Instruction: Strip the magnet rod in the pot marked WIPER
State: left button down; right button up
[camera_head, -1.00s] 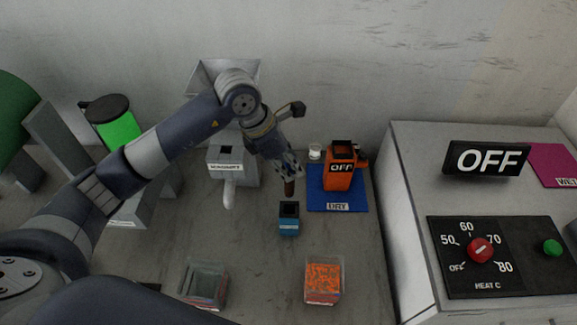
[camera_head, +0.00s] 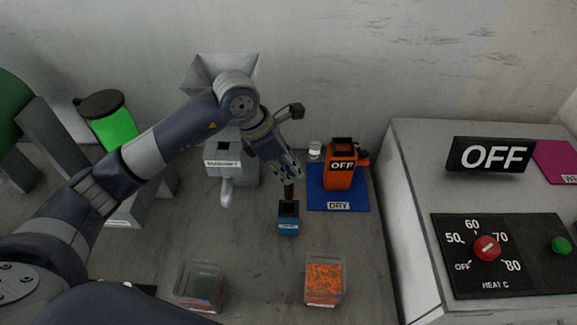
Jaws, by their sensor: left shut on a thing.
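My left gripper (camera_head: 284,172) is shut on the dark, reddish-brown magnet rod (camera_head: 289,191), which hangs down from its fingers. A small blue pot (camera_head: 288,227) with a dark square opening stands on the bench right below it. The rod's lower end is at the pot's opening; I cannot tell how far inside it is. The lettering on the pot's front is too small to read. My right gripper is not in view.
An orange device marked OFF (camera_head: 342,166) stands on the blue DRY mat (camera_head: 327,199). A clear box of orange granules (camera_head: 324,281) and another clear box (camera_head: 200,287) stand in front. A heater panel (camera_head: 489,284) is at right. A grey hopper machine (camera_head: 222,160) stands behind.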

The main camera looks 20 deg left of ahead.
aim_at(288, 196)
pick_arm(q)
jog(key=shift+f+b, duration=1.8)
jog(key=shift+f, duration=0.2)
jog(key=shift+f+b, duration=3.8)
jog(key=shift+b, duration=0.05)
jog(key=shift+r, duration=0.15)
